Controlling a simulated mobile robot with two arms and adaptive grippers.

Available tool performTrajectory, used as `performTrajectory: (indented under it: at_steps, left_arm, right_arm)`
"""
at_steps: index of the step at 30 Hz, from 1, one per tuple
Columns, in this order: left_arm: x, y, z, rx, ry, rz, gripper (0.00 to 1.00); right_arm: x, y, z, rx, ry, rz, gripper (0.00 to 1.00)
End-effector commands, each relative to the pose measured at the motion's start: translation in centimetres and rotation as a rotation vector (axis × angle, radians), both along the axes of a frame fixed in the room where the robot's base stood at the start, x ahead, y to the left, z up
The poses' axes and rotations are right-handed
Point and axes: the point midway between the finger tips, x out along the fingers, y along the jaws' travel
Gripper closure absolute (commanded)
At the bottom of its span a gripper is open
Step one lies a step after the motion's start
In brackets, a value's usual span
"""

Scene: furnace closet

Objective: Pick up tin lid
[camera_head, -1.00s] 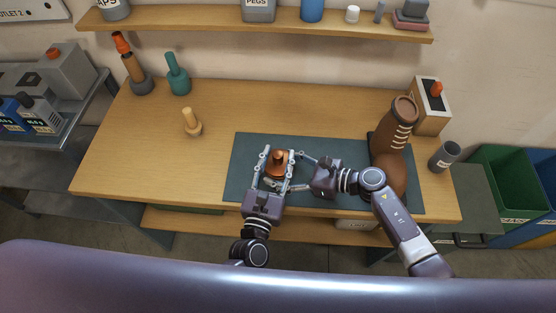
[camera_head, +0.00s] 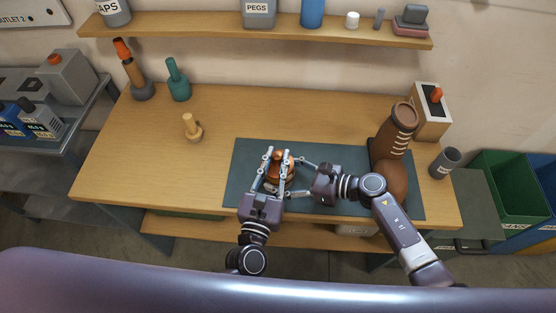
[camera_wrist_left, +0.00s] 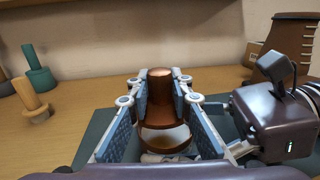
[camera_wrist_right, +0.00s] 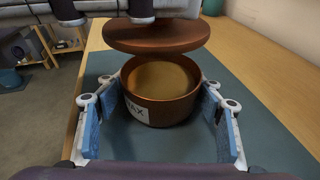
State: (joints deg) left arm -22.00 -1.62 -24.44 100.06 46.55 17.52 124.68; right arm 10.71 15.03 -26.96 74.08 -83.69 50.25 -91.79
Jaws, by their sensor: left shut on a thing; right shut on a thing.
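The brown tin lid (camera_wrist_right: 157,36) hangs level above the round tin in the right wrist view, with a clear gap below it. My left gripper (camera_head: 277,152) is shut on the lid's copper-coloured knob (camera_wrist_left: 160,88), which shows between its fingers in the left wrist view. The open brown tin (camera_wrist_right: 158,108) has a pale tan inside and a white label partly reading "AX". My right gripper (camera_head: 298,177) is shut on the tin, one blue-padded finger on each side. In the head view the left fingers hide much of the lid and tin.
The dark mat (camera_head: 325,150) lies on the wooden bench. A brown boot form (camera_head: 391,150) stands right of my right gripper, near a grey cup (camera_head: 444,163). A wooden peg-shaped tool (camera_head: 192,128) stands left. A shelf (camera_head: 200,24) runs along the back wall.

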Motion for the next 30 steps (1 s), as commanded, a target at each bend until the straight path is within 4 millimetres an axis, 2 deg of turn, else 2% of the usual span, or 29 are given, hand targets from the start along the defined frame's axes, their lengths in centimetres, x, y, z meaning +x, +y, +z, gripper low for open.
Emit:
performTrajectory:
  at_steps: [1, 12, 15, 21, 30]
  left_arm:
    - [-1.5, 0.2, -0.5, 0.006, 0.009, -0.005, 1.00]
    - [-11.3, 1.8, -0.4, 0.006, 0.010, -0.007, 1.00]
    - [-13.4, 2.2, -0.4, 0.005, 0.008, -0.006, 1.00]
    - [-16.0, 2.7, -0.4, 0.003, 0.007, -0.004, 1.00]
    - [-16.8, 2.8, -0.3, 0.002, 0.006, -0.003, 1.00]
  right_arm:
    - [0.1, 0.0, 0.1, 0.001, -0.001, -0.001, 0.68]
    - [0.0, 0.0, 0.1, 0.001, -0.001, -0.001, 0.68]
    - [0.0, 0.0, 0.1, 0.001, -0.001, -0.001, 0.68]
    - [0.0, 0.0, 0.1, 0.001, -0.001, -0.001, 0.68]
    - [0.1, 0.0, 0.1, 0.002, -0.002, -0.001, 0.68]
